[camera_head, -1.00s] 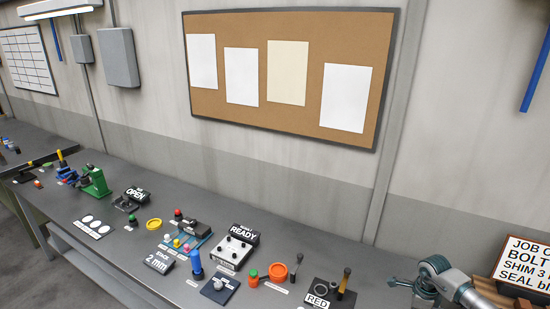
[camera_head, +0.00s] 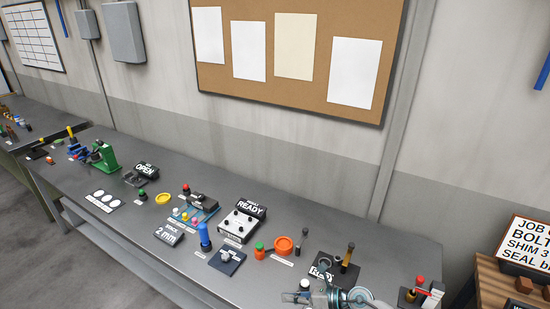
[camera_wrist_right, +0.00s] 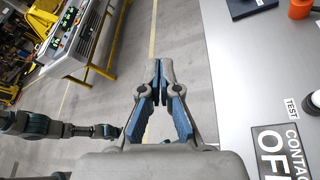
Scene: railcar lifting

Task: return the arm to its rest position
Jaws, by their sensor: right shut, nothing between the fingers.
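My right gripper (camera_head: 296,297) is at the bottom edge of the head view, low over the front of the grey bench (camera_head: 120,230). My left gripper is not in view.
A wooden stand with a JOB sign (camera_head: 530,247) is at right. A yellow-framed cart (camera_wrist_right: 80,45) stands across the floor.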

